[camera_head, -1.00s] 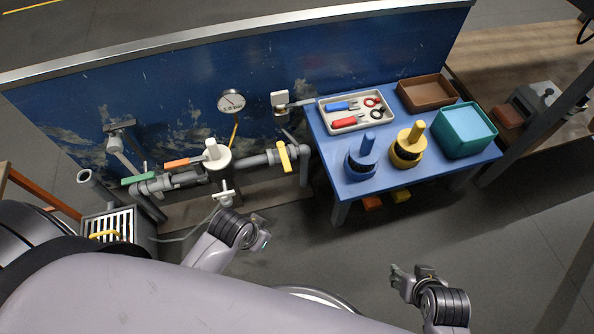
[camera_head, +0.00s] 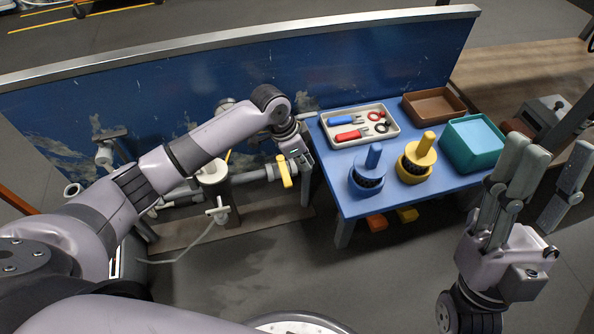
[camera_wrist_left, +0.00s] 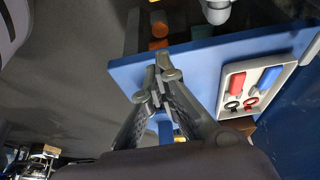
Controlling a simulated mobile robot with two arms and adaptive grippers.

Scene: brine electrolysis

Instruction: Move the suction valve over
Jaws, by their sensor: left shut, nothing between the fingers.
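The pipe run (camera_head: 240,178) with its valves lies along the foot of the blue panel. A yellow valve handle (camera_head: 284,170) stands at its right end, turned across the pipe. No label shows which valve is the suction valve. My left arm hides the orange and green handles. My left gripper (camera_head: 303,160) is close to the yellow handle, just right of it and by the table's left edge. In the left wrist view its fingers (camera_wrist_left: 163,72) are together and empty, over the blue table edge. My right gripper (camera_head: 550,160) is open and empty at the right.
The blue table (camera_head: 400,191) holds a tool tray (camera_head: 347,143), a brown bin (camera_head: 435,105), a teal bin (camera_head: 472,143), a blue pump-like part (camera_head: 367,175) and a yellow one (camera_head: 417,160). The tray also shows in the left wrist view (camera_wrist_left: 241,66). Floor in front is clear.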

